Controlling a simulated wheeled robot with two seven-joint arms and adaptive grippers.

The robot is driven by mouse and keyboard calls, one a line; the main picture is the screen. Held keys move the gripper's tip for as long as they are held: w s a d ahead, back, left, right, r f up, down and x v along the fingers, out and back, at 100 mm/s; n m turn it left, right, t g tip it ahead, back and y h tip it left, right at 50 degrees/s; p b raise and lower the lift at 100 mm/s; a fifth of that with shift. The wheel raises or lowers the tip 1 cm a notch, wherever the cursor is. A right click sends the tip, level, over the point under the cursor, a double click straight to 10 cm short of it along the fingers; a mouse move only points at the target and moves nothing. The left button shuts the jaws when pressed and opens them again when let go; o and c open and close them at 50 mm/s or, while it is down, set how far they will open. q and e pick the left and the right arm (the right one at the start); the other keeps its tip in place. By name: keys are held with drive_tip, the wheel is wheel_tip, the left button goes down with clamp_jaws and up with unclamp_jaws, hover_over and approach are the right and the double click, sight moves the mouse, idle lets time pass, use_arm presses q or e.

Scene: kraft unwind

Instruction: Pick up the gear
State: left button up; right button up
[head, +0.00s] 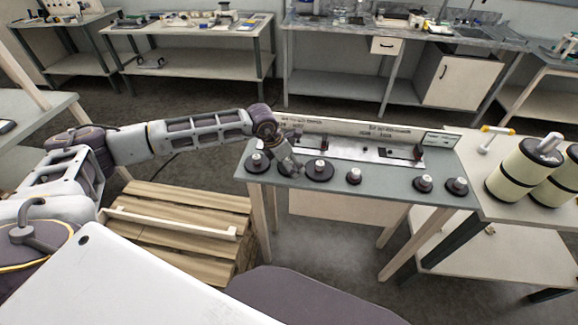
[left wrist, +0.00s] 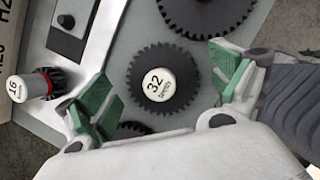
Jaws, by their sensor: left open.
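Several dark gears with white hubs stand in a row on the grey table (head: 400,186). In the left wrist view a dark toothed gear (left wrist: 138,68) has a white hub marked 32 teeth and lies between the spread green-padded fingers of my left gripper (left wrist: 162,86). The fingers are apart from its teeth on both sides. In the head view my left gripper (head: 290,166) is low over the left part of the row and hides part of a gear there. A larger gear (head: 320,171) is just right of it. My right gripper is out of view.
A small gear marked 16 (left wrist: 36,86) is beside the left finger, and another dark gear (left wrist: 131,130) shows partly below. A panel (head: 345,130) stands behind the row. Cream rollers (head: 520,172) stand at the right. A wooden pallet (head: 180,205) lies left of the table.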

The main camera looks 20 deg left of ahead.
use_arm(q)
drive_tip(key=shift+c, duration=1.1)
drive_tip(key=c, duration=0.9)
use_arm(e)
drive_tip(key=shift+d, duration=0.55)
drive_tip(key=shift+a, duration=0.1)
